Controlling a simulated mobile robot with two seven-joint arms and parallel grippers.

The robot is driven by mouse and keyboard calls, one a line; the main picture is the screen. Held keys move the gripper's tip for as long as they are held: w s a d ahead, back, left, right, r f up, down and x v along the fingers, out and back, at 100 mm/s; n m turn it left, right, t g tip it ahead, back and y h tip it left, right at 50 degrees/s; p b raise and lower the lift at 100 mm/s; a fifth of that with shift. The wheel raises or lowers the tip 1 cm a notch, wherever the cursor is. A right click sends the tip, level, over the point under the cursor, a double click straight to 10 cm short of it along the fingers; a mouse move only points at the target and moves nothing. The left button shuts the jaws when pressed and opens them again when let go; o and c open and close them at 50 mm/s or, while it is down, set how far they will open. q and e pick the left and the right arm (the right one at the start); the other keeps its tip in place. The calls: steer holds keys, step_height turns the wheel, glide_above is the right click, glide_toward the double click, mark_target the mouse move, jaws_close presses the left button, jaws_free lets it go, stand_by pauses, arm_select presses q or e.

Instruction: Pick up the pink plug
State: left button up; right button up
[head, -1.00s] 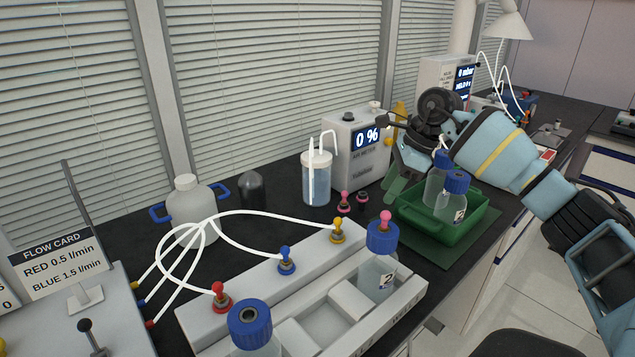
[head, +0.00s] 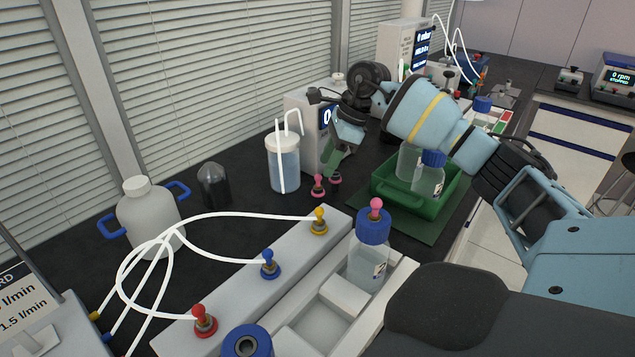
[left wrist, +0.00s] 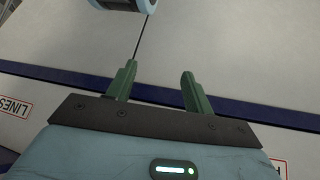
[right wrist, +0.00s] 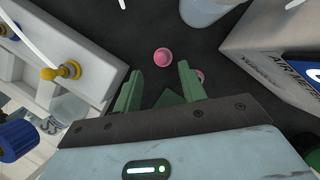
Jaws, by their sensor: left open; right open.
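A pink plug (head: 318,184) with a rounded top stands on the dark bench, left of the green tray. A second, darker pink-ringed piece (head: 335,181) is close beside it. Another pink plug (head: 376,203) sits on a blue bottle cap. My right gripper (head: 338,160) points down just above and behind the bench pieces, open and empty. In the right wrist view a pink plug (right wrist: 162,57) shows just beyond the fingertips, between their lines; the other pink piece (right wrist: 200,75) is partly hidden by the right finger. My left gripper (left wrist: 159,72) is open and empty, away from the bench.
A lidded jar (head: 283,165) with tubes and the air meter (head: 303,120) stand close to the right gripper. The green tray (head: 405,207) holds bottles. A white rack (head: 290,255) with coloured plugs and tubes is at the front.

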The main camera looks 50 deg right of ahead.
mark_target(320, 176)
steer(key=shift+x, duration=2.55)
steer(key=shift+w+d, duration=0.1)
steer(key=shift+d, duration=0.05)
jaws_close()
